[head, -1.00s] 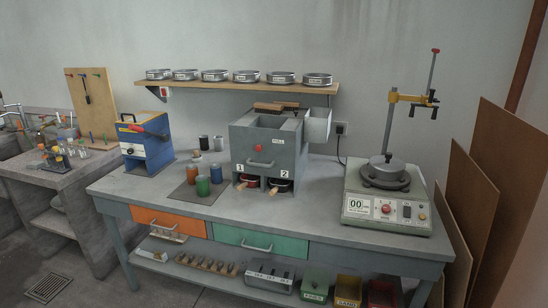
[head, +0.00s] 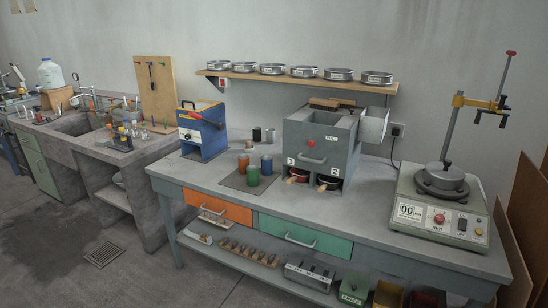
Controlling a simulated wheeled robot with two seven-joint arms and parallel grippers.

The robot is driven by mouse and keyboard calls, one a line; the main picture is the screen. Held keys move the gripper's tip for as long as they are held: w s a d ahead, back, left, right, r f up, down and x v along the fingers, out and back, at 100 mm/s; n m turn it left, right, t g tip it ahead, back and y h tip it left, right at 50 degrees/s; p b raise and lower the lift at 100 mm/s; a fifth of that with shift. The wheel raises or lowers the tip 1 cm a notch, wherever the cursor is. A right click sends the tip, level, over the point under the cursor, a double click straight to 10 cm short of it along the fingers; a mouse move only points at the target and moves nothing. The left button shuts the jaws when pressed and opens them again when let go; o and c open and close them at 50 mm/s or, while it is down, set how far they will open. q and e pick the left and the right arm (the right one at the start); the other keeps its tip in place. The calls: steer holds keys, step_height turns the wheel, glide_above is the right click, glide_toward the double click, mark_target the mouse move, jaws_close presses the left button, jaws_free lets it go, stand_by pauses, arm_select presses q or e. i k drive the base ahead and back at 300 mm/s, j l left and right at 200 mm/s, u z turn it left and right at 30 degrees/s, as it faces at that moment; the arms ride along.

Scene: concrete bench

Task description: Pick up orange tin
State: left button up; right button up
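The orange tin (head: 243,163) stands upright on a dark mat (head: 232,180) on the grey workbench (head: 380,211). A green tin (head: 253,176) stands just in front of it, to its right, and hides a little of its lower side. A blue tin (head: 267,164) stands to its right on the same mat. Neither of my grippers shows in the head view, so I cannot see whether they hold anything.
A grey two-slot box (head: 318,141) stands right of the mat. A blue machine (head: 203,132) stands behind it to the left. Dark and light tins (head: 257,135) stand behind. A scale-like device (head: 437,208) is at the right. The bench front is clear.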

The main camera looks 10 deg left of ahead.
mark_target(244, 164)
steer(key=i+j, duration=0.3)
steer(key=i+j+z, duration=0.15)
steer(key=i+j, duration=0.45)
steer(key=j, duration=0.2)
steer(key=i+j+z, duration=0.1)
steer(key=i+j, duration=0.5)
steer(key=j, duration=0.15)
steer(key=i+j+z, duration=0.15)
steer(key=j, duration=0.25)
steer(key=i+j, duration=0.35)
steer(key=i+j+z, duration=0.1)
steer(key=i+j, duration=0.15)
steer(key=j, duration=0.3)
